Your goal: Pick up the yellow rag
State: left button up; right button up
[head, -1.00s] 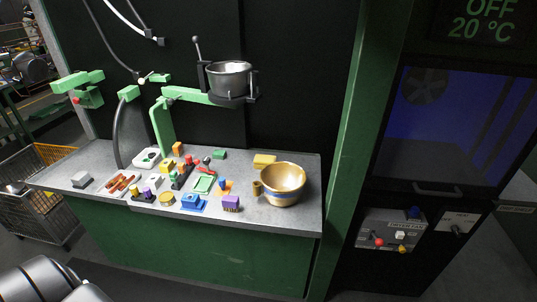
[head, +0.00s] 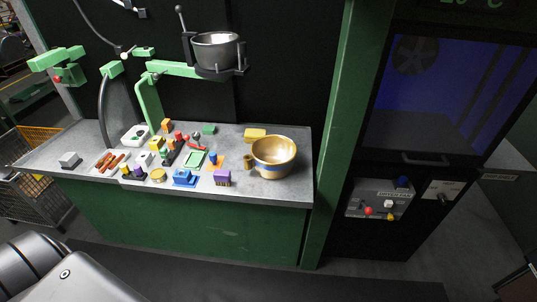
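A small flat yellow piece (head: 255,133) lies at the back right of the grey bench top, just behind a gold bowl. It looks like the yellow rag, but it is too small to tell whether it is cloth. Neither of my grippers shows in the head view. Only pale rounded parts of my own body show at the lower left, well apart from the bench.
The gold bowl (head: 273,156) with a blue band stands at the right of the bench top (head: 262,190). Several small coloured blocks, including a purple one (head: 222,178), crowd the middle. A metal pot (head: 216,50) hangs above on a green arm. A wire cart (head: 35,170) stands left.

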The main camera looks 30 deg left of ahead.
aim_at(251, 135)
jog(key=u, duration=0.55)
jog(key=k, duration=0.65)
jog(key=u, duration=1.25)
jog(key=i, duration=0.6)
jog(key=u, duration=0.75)
jog(key=i, duration=1.45)
jog(key=z, duration=1.35)
jog(key=i, duration=0.35)
jog(key=z, duration=0.35)
